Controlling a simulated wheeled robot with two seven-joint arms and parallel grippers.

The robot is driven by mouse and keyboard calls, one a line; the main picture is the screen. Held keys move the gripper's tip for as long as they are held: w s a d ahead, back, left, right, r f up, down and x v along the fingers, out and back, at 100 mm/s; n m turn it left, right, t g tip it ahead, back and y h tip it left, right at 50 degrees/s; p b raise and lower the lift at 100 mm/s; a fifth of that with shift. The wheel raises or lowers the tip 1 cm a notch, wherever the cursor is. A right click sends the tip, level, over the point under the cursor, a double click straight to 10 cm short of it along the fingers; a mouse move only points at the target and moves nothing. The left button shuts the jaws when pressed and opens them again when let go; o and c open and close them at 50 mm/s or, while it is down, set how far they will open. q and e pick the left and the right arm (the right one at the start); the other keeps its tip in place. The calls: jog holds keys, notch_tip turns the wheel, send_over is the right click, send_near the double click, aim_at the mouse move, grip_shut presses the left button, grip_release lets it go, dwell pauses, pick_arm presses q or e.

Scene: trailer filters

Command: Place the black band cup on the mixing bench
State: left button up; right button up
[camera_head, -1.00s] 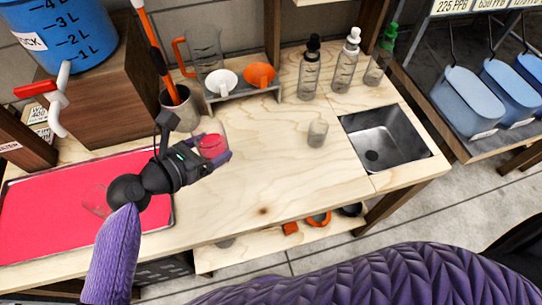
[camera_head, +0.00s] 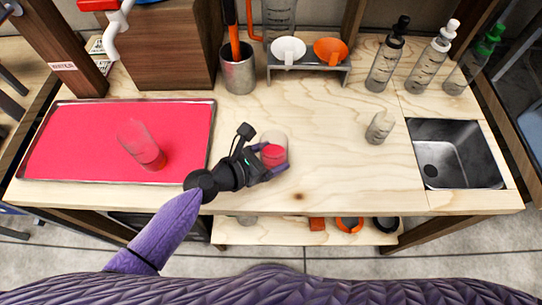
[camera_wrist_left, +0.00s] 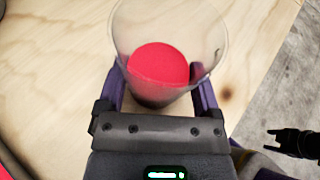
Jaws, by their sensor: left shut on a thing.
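My left gripper (camera_head: 268,166) is shut on a clear cup (camera_head: 274,148) with red contents. They are over the middle of the mixing bench (camera_head: 320,160), right of the red tray. In the left wrist view the cup (camera_wrist_left: 172,30) is upright between the fingers, with a dark lower part; I cannot tell whether its base touches the wood. Another clear cup (camera_head: 141,145), reddish at its base, stands on the tray. A third, pale cup (camera_head: 380,127) stands left of the sink. My right gripper (camera_wrist_left: 277,141) shows at the right of the wrist view, apparently open and empty.
The red tray (camera_head: 60,103) fills the bench's left side and the metal sink (camera_head: 455,155) its right. A steel pot (camera_head: 239,74), a small rack (camera_head: 310,70) and bottles (camera_head: 388,60) line the back.

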pick_arm(q)
jog(key=shift+f, duration=0.1)
jog(key=o, duration=1.3)
jog(key=shift+c, duration=0.2)
jog(key=shift+r, duration=0.3)
jog(key=p+v, duration=0.2)
jog(key=v, duration=1)
